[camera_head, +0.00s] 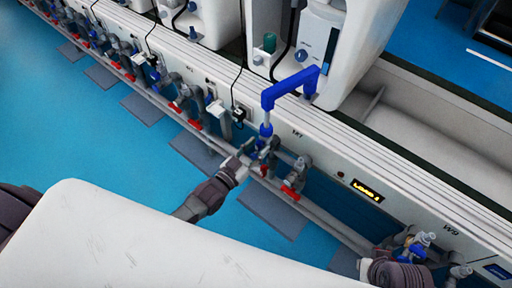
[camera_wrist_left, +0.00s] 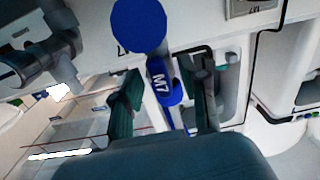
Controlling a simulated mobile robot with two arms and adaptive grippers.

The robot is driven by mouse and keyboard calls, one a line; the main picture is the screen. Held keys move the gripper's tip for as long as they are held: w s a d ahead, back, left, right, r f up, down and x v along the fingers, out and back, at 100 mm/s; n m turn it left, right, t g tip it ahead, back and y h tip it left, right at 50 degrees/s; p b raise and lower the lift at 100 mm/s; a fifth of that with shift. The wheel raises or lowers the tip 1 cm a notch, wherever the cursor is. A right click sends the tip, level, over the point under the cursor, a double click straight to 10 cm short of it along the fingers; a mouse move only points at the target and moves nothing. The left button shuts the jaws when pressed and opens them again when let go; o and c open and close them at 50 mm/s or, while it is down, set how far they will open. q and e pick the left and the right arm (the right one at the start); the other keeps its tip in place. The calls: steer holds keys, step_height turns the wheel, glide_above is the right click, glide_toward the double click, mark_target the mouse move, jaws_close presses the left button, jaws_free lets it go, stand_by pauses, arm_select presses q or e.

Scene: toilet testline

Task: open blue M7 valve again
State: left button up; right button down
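The blue M7 valve handle (camera_wrist_left: 163,82), marked "M7" in white, shows in the left wrist view between the two fingers of my left gripper (camera_wrist_left: 165,103). The fingers stand apart on either side of it, with gaps visible, so the gripper looks open. In the head view my left gripper (camera_head: 258,153) is at the pipework in front of the white bench, just below the blue angled pipe (camera_head: 290,86); the handle is mostly hidden there. My right arm (camera_head: 398,274) shows only at the lower right edge; its fingers cannot be made out clearly.
Several red-handled valves (camera_head: 291,192) line the pipe along the bench (camera_head: 350,165). A lit yellow display (camera_head: 367,191) is on the bench front. White toilet units stand above. Blue floor (camera_head: 130,165) with grey mats is open in front.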

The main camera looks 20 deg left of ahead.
arm_select(q)
steer(key=shift+s, duration=0.1)
steer(key=v, duration=1.1)
steer(key=shift+s+a, duration=0.15)
steer(key=shift+s, duration=0.25)
